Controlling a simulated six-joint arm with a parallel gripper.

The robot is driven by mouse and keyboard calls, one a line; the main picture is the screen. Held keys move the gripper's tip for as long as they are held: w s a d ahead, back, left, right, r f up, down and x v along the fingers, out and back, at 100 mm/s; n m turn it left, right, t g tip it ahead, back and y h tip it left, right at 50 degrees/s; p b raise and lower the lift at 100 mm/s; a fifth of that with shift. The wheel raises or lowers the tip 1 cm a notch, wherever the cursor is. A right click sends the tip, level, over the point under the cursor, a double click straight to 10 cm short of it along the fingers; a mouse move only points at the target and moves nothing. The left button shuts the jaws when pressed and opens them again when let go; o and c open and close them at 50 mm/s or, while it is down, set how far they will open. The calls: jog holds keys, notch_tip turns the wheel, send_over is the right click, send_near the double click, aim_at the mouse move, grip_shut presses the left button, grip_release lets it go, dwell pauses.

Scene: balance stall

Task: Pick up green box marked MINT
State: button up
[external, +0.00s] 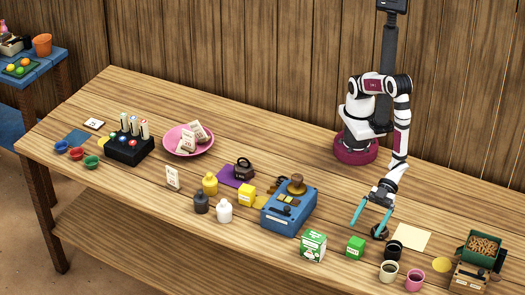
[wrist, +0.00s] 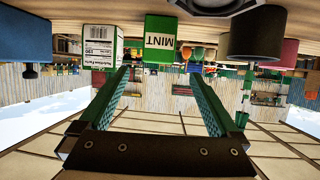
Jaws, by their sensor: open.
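The green box marked MINT (wrist: 160,40) shows upside down in the wrist view, beyond and between my two teal fingers. In the external view a small green box (external: 355,247) stands near the table's front edge. My gripper (external: 366,230) is open and empty, behind that box and apart from it. Its fingers (wrist: 160,73) also show in the wrist view, spread wide. A green and white carton with a nutrition label (wrist: 98,47) stands beside the MINT box; it is left of the green box in the external view (external: 312,246).
A dark round object (external: 380,231) lies by my right fingertip. A black cup (external: 394,249), a white cup (external: 388,271) and a pink cup (external: 414,280) stand right of the green box. A blue balance-like device (external: 288,212) stands to the left. Bare wood lies between it and my gripper.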

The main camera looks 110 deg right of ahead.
aim_at(356, 242)
jog(key=x, duration=0.6)
jog(key=shift+w+f, duration=0.15)
jog(key=shift+w, duration=0.3)
jog(key=c, duration=1.5)
